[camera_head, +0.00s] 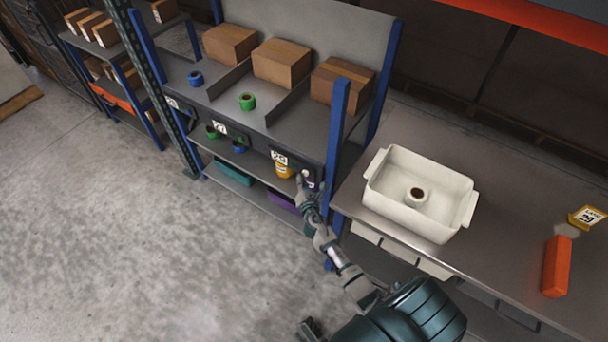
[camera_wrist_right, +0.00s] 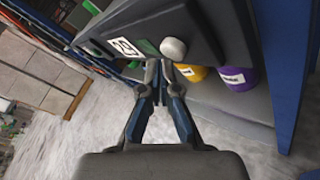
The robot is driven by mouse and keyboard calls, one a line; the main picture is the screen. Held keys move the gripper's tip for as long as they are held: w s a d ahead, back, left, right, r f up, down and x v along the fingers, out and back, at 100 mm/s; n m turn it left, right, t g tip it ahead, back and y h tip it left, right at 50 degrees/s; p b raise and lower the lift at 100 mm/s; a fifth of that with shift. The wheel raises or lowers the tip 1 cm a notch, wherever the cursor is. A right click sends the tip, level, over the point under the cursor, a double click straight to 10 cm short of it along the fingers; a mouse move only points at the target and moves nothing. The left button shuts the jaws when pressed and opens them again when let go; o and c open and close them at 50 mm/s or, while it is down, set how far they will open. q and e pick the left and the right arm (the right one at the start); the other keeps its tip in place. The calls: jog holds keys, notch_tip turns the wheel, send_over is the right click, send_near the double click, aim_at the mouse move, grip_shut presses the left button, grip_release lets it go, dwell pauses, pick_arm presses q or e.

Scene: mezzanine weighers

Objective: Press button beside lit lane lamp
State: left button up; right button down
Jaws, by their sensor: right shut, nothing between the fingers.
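My right gripper (camera_head: 302,180) is shut and empty, with its fingertips at the front of the rack's right-hand lane. In the right wrist view the closed fingertips (camera_wrist_right: 161,66) are just below and left of a pale round button (camera_wrist_right: 173,48); I cannot tell if they touch it. A white numbered label (camera_head: 279,157) is left of the button; the label also shows in the wrist view (camera_wrist_right: 124,47). Two more lanes to the left carry labels, such as the middle one (camera_head: 220,128). I cannot make out a lit lamp. A dark part at the bottom edge may be my left gripper (camera_head: 311,330).
Cardboard boxes (camera_head: 281,64) stand on the rack. Yellow (camera_head: 284,170) and purple rolls sit below the right lane. A blue post (camera_head: 337,135) stands right of the gripper. A bench at right holds a white tub (camera_head: 384,196) and an orange block (camera_head: 556,266).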

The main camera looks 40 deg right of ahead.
jog(key=s+a, duration=0.2)
jog(key=a, duration=0.3)
jog(key=shift+s+a, duration=0.15)
jog(key=shift+a, duration=0.15)
dwell(0.5)
jog(key=s+a+f+m+g+y+p, duration=0.1)
jog(key=s+a+f+m+g+y, duration=0.25)
jog(key=s+f+m+g, duration=0.9)
pick_arm(q)
jog(key=s+f+p, duration=0.1)
jog(key=s+f, duration=0.2)
jog(key=f, duration=0.2)
jog(key=shift+a+f, duration=0.15)
jog(key=shift+a, duration=0.1)
pick_arm(e)
jog(key=s+a+f+m+y, duration=0.1)
jog(key=s+a+f+m, duration=0.1)
jog(key=s+f, duration=0.3)
jog(key=s+a+f+m+y, duration=0.1)
jog(key=s+a+f+m, duration=0.2)
jog(key=s, duration=1)
jog(key=s+a+f+m+g+y, duration=0.1)
jog(key=s+a+f+m, duration=0.2)
jog(key=s+f, duration=0.5)
jog(key=shift+s+a+f+m, duration=0.15)
jog(key=shift+s+f+m, duration=0.2)
jog(key=shift+m, duration=0.4)
pick_arm(q)
jog(key=shift+s, duration=0.1)
